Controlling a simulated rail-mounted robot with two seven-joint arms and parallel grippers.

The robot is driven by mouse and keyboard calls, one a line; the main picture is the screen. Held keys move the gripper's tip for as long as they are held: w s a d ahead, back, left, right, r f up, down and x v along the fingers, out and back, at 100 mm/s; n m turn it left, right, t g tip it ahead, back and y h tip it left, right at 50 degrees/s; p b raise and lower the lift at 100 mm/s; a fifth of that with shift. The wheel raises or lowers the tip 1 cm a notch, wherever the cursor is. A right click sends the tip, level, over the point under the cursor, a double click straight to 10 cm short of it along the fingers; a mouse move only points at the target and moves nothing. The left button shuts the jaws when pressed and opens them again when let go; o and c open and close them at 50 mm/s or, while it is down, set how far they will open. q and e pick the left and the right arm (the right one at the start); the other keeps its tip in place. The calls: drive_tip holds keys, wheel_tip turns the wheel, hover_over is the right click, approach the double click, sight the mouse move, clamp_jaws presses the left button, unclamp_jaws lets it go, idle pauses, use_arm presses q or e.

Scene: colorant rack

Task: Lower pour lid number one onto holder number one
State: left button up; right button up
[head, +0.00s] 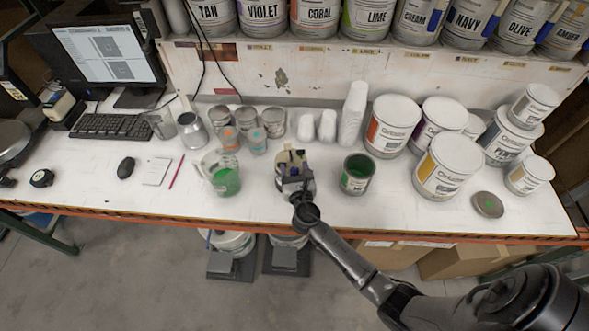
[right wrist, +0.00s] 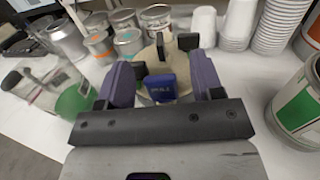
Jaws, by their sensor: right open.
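The pour lid (right wrist: 150,60) is a beige disc with dark upright parts and a blue tab marked PULL. In the head view the pour lid (head: 290,157) is near the front middle of the table, partly hidden by my right gripper (head: 294,182). In the right wrist view my right gripper (right wrist: 162,84) is open, with its purple-padded fingers apart on either side of the blue tab. I cannot tell whether the pads touch it. What lies under the lid is mostly hidden, and I cannot make out holder number one. My left gripper is not in view.
A clear jug with green liquid (head: 225,180) stands left of the gripper and an open can of green paint (head: 356,174) stands to its right. Several small cans and white cup stacks (head: 352,112) are behind. Large white cans (head: 447,167) fill the right side.

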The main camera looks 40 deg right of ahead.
drive_tip(key=shift+s+a, duration=0.2)
drive_tip(key=shift+s, duration=0.1)
drive_tip(key=b+v, duration=0.1)
drive_tip(key=v, duration=1.2)
